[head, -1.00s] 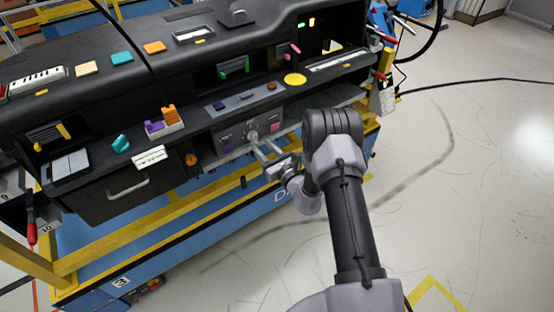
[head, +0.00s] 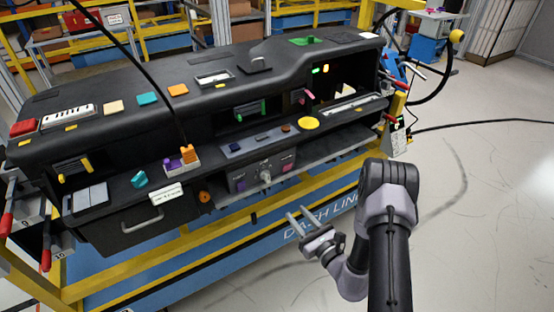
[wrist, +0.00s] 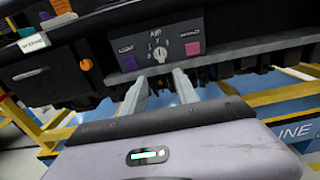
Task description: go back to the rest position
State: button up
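My gripper (head: 297,212) is in front of the dashboard module (head: 110,75), below and to the right of the grey knob panel (head: 253,184). Its two fingers are apart with nothing between them, and they point up and left toward the panel. In the wrist view the open fingers (wrist: 158,80) show below the panel's knob (wrist: 161,50), apart from it. My arm stands at the right of the module in the head view.
The blue and yellow line cart (head: 180,270) runs under the module. Red-handled levers (head: 46,248) hang at its left end. A black cable (head: 480,123) crosses the floor at the right. The floor (head: 480,220) right of my arm is clear.

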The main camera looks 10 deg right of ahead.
jog(key=s+a+r+n+g+y, duration=0.35)
jog(key=a+r+n, duration=0.25)
jog(key=r, duration=0.2)
jog(key=s+a+r+n+g+y, duration=0.3)
jog(key=s+a+r+n+g, duration=0.15)
jog(key=a+r, duration=0.25)
jog(key=s+a+r+n+g+y, duration=0.35)
jog(key=a+r+n+g, duration=0.2)
jog(key=r, duration=0.25)
jog(key=s+a+r+n+g+h, duration=0.15)
jog(key=s+n+g+h, duration=0.4)
jog(key=s, duration=0.55)
jog(key=s+d+r+n+t+h, duration=0.2)
jog(key=d+n+t+h, duration=0.1)
jog(key=d+h, duration=0.1)
jog(key=s+d+r+n+t+h, duration=0.2)
jog(key=d+n+t+h, duration=0.1)
jog(key=d, duration=0.3)
jog(key=shift+d+r+t+h, duration=0.3)
jog(key=shift+t+h, duration=0.25)
jog(key=shift+t, duration=0.25)
